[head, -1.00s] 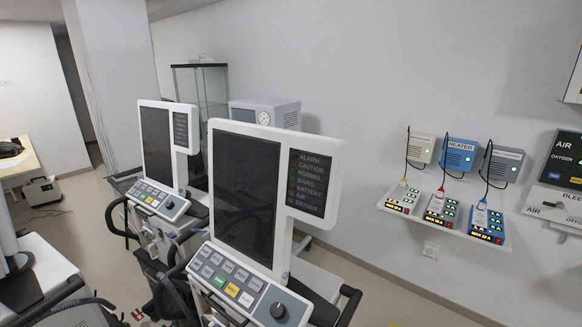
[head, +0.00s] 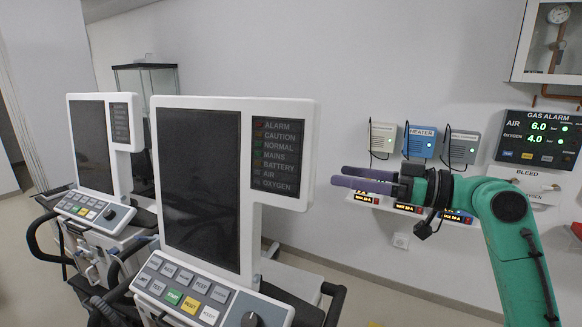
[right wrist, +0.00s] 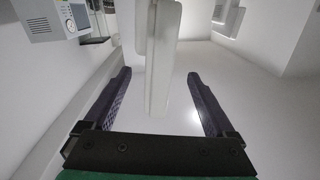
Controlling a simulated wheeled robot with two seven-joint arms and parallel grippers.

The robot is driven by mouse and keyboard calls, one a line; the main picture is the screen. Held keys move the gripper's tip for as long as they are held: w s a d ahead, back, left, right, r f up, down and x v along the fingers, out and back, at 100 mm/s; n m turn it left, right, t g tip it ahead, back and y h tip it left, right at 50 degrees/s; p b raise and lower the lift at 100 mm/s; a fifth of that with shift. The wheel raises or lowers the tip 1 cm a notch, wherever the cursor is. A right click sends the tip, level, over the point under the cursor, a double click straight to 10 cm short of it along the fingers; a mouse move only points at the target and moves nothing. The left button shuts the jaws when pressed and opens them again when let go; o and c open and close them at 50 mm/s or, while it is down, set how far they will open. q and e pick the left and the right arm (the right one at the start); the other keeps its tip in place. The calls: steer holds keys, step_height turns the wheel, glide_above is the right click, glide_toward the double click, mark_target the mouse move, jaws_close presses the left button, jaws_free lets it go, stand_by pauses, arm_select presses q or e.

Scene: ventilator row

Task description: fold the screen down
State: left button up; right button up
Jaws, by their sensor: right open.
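The near ventilator's screen (head: 198,185) stands upright, a dark panel in a white frame with an indicator strip (head: 277,155) at its upper right. Its keypad (head: 185,290) lies below it. My right gripper (head: 339,176) is open and empty, just right of the screen's right edge in the head view, with a small gap showing. In the right wrist view a white panel edge (right wrist: 159,60), apparently the screen's, shows between the two spread fingers (right wrist: 159,75). I cannot tell its exact depth there. My left gripper is not in view.
A second ventilator (head: 92,150) with its screen upright stands to the left. A wall shelf with several small boxes, such as the blue heater unit (head: 420,142), is behind my right gripper. A gas alarm panel (head: 541,138) hangs at the right. A glass cabinet (head: 148,80) stands behind.

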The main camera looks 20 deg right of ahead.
mark_target(292, 167)
steer(key=p+x, duration=0.6)
steer(key=x, duration=0.6)
steer(key=shift+r, duration=0.2)
steer(key=shift+w+f, duration=0.1)
steer(key=shift+f, duration=0.05)
jaws_close()
